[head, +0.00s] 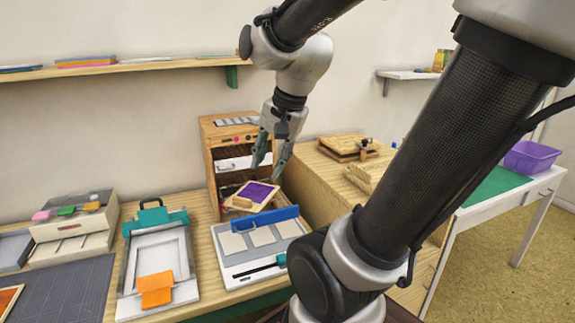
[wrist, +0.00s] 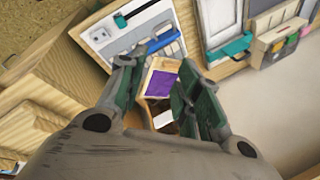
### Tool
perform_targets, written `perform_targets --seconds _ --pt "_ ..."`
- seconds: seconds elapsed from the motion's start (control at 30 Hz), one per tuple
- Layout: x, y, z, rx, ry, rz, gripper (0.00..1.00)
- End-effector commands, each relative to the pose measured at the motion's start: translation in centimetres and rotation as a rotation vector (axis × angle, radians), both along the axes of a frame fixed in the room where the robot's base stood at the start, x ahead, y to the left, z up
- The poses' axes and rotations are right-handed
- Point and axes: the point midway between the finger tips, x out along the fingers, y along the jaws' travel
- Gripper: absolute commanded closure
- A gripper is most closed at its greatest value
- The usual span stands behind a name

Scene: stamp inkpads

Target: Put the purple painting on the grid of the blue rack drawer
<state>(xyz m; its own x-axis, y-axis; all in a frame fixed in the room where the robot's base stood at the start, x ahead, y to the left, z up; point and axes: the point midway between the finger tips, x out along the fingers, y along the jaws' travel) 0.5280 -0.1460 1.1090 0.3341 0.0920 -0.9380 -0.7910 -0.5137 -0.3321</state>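The purple painting (head: 257,191) is a purple panel in a light wooden frame. It lies tilted in front of the wooden cabinet, just behind a blue bar. It also shows in the wrist view (wrist: 161,83), in the gap between the fingers. My gripper (head: 268,165) hangs above and slightly right of the painting, fingers pointing down, open and empty. In the wrist view the two green-grey fingers (wrist: 155,78) stand wide apart. The wooden cabinet (head: 207,130) has a white drawer front (head: 240,162) with a handle. I cannot make out a blue rack drawer or its grid.
A white board with a blue bar (head: 262,218) stands in front of the painting. A teal-clamped press (head: 158,225) with an orange piece is left of it. A wooden box top (head: 335,185) is close on the right. A purple bin (head: 530,157) stands far right.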

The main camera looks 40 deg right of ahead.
Motion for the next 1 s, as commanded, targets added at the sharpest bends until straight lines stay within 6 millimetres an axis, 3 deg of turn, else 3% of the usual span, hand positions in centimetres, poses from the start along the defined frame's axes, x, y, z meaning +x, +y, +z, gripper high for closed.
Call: perform_targets --seconds 0.1,0.3,0.47,1.0 --pt "-3.4 0.2 0.9 -0.200 -0.051 0.433 0.66" --pt "-6.4 -0.2 1.2 -0.402 -0.077 0.858 0.66" --pt "-6.9 -0.3 1.2 -0.440 -0.077 0.936 0.66" --pt "-6.8 -0.3 1.2 -0.438 -0.078 0.931 0.66"
